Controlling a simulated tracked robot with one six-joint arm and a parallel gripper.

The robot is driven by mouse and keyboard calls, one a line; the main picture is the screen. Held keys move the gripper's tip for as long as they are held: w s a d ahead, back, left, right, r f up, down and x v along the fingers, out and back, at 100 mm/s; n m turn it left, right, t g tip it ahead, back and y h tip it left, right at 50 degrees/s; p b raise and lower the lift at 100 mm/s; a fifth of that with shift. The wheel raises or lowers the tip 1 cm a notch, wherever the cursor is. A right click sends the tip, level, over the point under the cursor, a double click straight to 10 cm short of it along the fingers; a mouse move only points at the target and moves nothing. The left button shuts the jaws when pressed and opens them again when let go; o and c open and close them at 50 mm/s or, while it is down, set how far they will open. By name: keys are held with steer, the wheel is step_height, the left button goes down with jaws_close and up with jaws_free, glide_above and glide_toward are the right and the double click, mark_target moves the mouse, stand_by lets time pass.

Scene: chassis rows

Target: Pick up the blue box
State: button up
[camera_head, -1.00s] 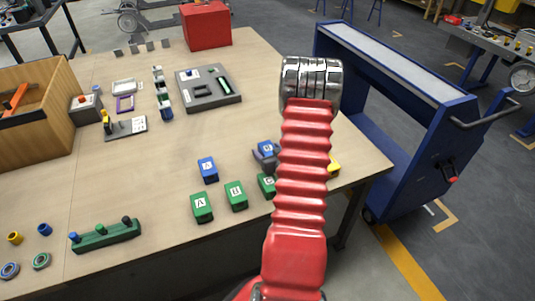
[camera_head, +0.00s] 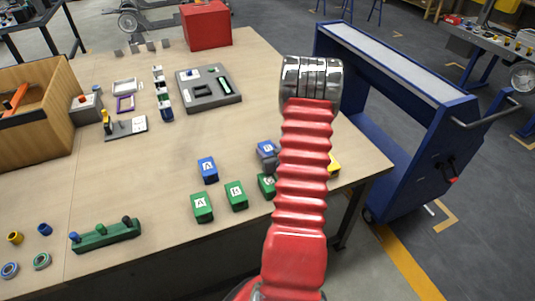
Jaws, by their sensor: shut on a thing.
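A blue box (camera_head: 207,170) with a white letter mark stands on the table, left of my arm. A second blue box (camera_head: 266,147) stands farther right, partly hidden behind my red arm. My gripper (camera_head: 269,158) shows only as a small grey part at this second blue box, and it is shut on it. Most of the gripper is hidden behind the arm. I cannot tell whether the box is clear of the table.
Green boxes (camera_head: 236,196) stand close in front, one partly behind my arm. A yellow object (camera_head: 334,164) shows right of the arm. A green peg block (camera_head: 105,235) and a grey tray (camera_head: 208,89) lie left and behind. A blue cart (camera_head: 395,110) stands beyond the table's right edge.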

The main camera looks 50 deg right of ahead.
mark_target(268, 148)
jaws_close()
steer(key=shift+r, duration=0.2)
steer(key=shift+r, duration=4.95)
